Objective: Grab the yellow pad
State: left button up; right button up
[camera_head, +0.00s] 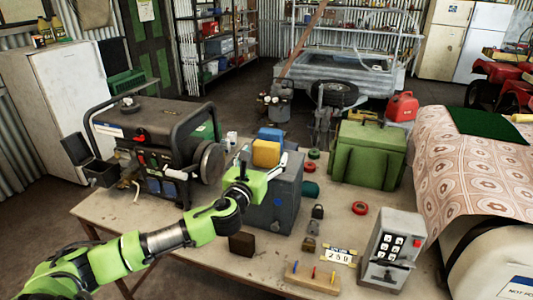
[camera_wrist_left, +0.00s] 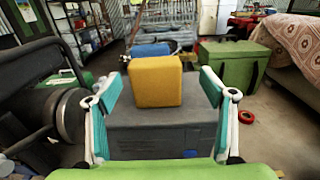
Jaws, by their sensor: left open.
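The yellow pad (camera_head: 266,153) is a block with rounded edges resting on top of a grey box (camera_head: 278,203) on the table. A blue pad (camera_head: 271,135) lies behind it on the same box. My left gripper (camera_head: 262,171) is at the near side of the yellow pad. In the left wrist view the yellow pad (camera_wrist_left: 155,81) stands centred between the two open fingers (camera_wrist_left: 157,90), with a gap on each side and no contact visible. The blue pad (camera_wrist_left: 151,49) shows behind it there. My right gripper is not in view.
A black generator (camera_head: 155,145) stands on the table left of the grey box. A green case (camera_head: 367,155) is to the right behind. A keypad box (camera_head: 391,247), a wooden block with pegs (camera_head: 313,277) and small padlocks (camera_head: 318,211) lie on the table's right side.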

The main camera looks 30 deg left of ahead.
aim_at(264, 149)
pick_arm(q)
jog(key=shift+w+a+r, duration=0.2)
jog(key=shift+w, duration=0.15)
jog(key=p+x, duration=0.1)
jog(key=x, duration=0.2)
jog(key=shift+w+a+r+p, duration=0.1)
jog(key=shift+a+p, duration=0.25)
jog(key=shift+p, duration=0.05)
jog(key=shift+w, duration=0.5)
jog(key=shift+a, duration=0.1)
jog(key=c, duration=0.9)
